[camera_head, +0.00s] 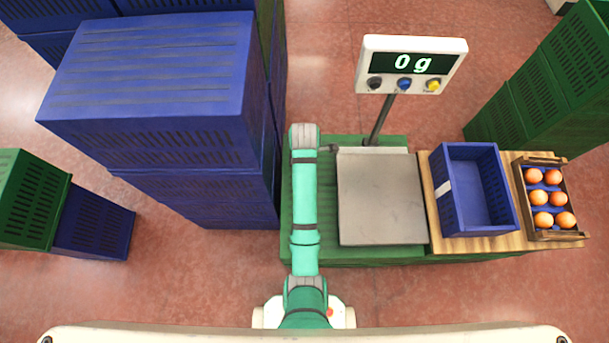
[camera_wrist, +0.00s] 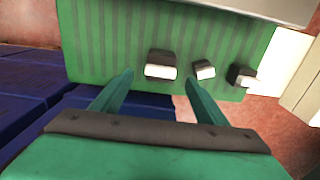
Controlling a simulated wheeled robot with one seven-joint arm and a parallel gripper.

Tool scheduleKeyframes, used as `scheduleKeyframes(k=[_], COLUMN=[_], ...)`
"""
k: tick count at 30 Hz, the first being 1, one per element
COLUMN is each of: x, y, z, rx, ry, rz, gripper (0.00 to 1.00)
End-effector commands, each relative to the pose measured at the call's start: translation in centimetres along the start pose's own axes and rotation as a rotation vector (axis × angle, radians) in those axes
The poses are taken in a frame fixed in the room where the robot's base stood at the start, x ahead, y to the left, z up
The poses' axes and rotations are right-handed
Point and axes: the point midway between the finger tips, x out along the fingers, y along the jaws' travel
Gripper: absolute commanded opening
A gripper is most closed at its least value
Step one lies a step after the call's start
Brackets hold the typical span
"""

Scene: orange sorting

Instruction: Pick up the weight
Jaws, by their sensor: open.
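Three small dark grey blocks with pale faces, which look like the weights, stand in a row on a green ridged surface (camera_wrist: 105,40) in the wrist view: a left one (camera_wrist: 161,66), a middle one (camera_wrist: 203,69) and a right one (camera_wrist: 241,75). The left one appears largest. My gripper (camera_wrist: 160,77) is open and empty, its two green fingers apart. In the picture the left block lies between and just beyond the fingertips; I cannot tell the distance. In the head view my arm covers the left of the green platform (camera_head: 350,254), and no weights can be made out there.
A scale plate (camera_head: 380,205) with a display (camera_head: 411,64) reading 0 g is right of my arm. Further right are an empty blue crate (camera_head: 478,190) and a wooden crate (camera_head: 555,236) of oranges. Tall blue crates (camera_head: 165,90) stand close on the left.

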Motion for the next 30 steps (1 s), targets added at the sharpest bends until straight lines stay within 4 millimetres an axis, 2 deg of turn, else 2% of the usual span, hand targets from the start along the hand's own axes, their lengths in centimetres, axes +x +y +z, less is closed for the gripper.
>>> scheduleKeyframes(k=[9, 16, 24, 30], x=[4.4, 5.8, 9.4, 10.3], y=[-0.1, -0.1, -0.1, -0.1], z=[-0.2, -0.1, 0.1, 0.1], rx=[-0.004, -0.002, 0.001, 0.001], ry=[0.0, 0.0, 0.0, 0.0], rz=[-0.003, -0.003, -0.003, 0.0], gripper=[0.67, 0.67, 0.67, 0.67])
